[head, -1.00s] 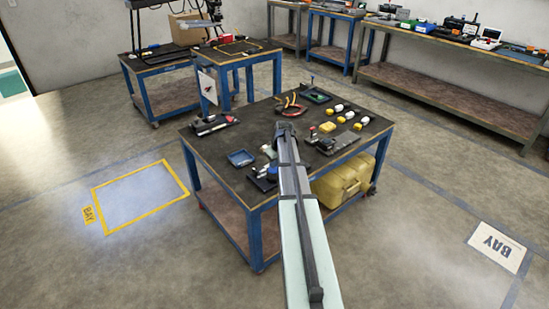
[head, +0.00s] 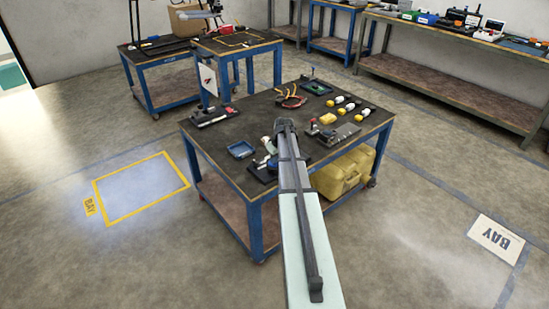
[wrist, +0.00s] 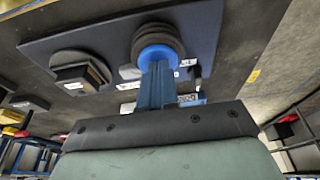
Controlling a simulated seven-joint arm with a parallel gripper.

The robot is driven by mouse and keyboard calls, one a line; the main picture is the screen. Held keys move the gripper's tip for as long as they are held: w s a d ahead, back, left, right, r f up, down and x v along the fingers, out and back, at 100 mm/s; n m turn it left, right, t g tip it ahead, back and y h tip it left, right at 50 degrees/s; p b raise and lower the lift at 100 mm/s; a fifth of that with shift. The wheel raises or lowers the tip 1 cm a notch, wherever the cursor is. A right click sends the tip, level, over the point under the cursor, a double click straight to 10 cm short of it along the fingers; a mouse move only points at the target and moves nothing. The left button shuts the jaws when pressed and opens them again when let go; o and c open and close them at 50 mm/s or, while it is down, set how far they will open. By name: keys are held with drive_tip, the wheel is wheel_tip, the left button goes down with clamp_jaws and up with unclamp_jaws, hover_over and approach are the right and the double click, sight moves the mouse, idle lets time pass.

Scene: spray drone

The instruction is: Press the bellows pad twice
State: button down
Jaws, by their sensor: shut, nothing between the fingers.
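The bellows pad (wrist: 160,50) is a blue round top ringed by dark ribbed folds. It stands on a dark flat base plate (wrist: 228,30) in the wrist view. My gripper (wrist: 157,70) shows as narrow blue fingers, shut and empty, pointing at the pad's blue face. The fingertips overlap the pad's edge in this view; I cannot tell whether they touch it or how far it is squeezed. In the head view the base plate (head: 258,172) lies near the table's front edge, partly hidden by my arm.
On the same plate is a dark round part (wrist: 80,72). A yellow case (head: 345,175) sits below.

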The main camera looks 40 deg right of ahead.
drive_tip(key=shift+f, duration=0.15)
drive_tip(key=w+v, duration=0.1)
drive_tip(key=v, duration=1.3)
drive_tip(key=shift+r, duration=0.25)
drive_tip(key=shift+w, duration=0.1)
idle(0.3)
drive_tip(key=shift+d+r, duration=0.1)
drive_tip(key=shift+r, duration=0.75)
drive_tip(key=shift+f, duration=0.1)
drive_tip(key=x, duration=0.8)
drive_tip(key=s+x, duration=0.1)
drive_tip(key=x, duration=0.3)
drive_tip(key=shift+w+f, duration=0.1)
drive_tip(key=shift+f, duration=0.9)
